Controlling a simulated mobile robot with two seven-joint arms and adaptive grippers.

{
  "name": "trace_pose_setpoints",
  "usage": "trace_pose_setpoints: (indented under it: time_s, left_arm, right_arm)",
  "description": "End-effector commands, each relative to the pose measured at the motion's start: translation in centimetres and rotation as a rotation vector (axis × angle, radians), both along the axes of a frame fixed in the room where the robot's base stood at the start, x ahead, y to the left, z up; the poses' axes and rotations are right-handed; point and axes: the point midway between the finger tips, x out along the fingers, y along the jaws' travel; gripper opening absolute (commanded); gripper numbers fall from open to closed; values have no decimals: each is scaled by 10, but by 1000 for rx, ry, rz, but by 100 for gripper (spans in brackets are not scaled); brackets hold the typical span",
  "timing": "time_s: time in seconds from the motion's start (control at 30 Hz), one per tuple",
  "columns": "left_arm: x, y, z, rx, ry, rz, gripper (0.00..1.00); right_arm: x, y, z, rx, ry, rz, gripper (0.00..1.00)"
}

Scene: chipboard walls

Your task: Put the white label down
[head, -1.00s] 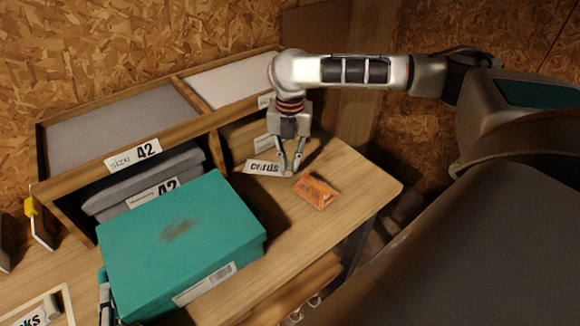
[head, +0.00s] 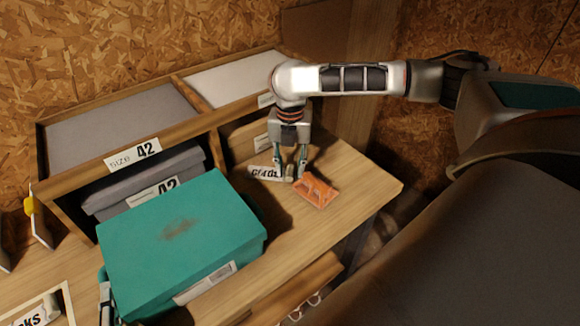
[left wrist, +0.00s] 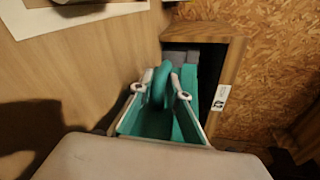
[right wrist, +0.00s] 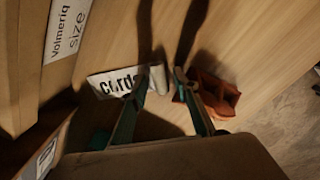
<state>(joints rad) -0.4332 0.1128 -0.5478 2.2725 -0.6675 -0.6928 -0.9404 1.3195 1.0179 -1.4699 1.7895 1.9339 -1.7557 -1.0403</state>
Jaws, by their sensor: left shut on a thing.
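The white label (head: 264,173), lettered "Cords", lies on the wooden tabletop. It also shows in the right wrist view (right wrist: 112,82), its right end between my right fingertips. My right gripper (head: 290,176) is open, fingers pointing down at the tabletop. In the right wrist view the left finger of my right gripper (right wrist: 160,80) hides part of the lettering. My left gripper (head: 104,300) is low at the left, partly cut off and beside the teal box (head: 185,235). In the left wrist view my left gripper (left wrist: 161,92) is shut on teal material, seemingly the box.
An orange object (head: 317,190) lies just right of my right gripper. A wooden shelf unit (head: 160,120) stands behind, with a grey box (head: 145,180) in its left compartment. The tabletop (head: 350,185) is bare toward its right edge.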

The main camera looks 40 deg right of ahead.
Motion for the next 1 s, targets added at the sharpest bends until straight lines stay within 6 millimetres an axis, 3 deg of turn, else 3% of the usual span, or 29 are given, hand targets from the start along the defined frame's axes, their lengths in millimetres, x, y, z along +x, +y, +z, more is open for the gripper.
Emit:
trace_pose_setpoints:
  time_s: [0.17, 0.6, 0.8, 1.0]
  left_arm:
    - [-1, 1, -3, 2, 7, 1, 0]
    - [-1, 1, -3, 2, 7, 1, 0]
    - [-1, 1, -3, 2, 7, 1, 0]
    - [-1, 1, -3, 2, 7, 1, 0]
  right_arm:
    - [1, 0, 19, 1, -4, 0, 30]
    - [1, 0, 104, 1, -4, 0, 30]
    - [0, -1, 120, -1, -1, 0, 30]
    - [0, 0, 122, 0, 0, 0, 30]
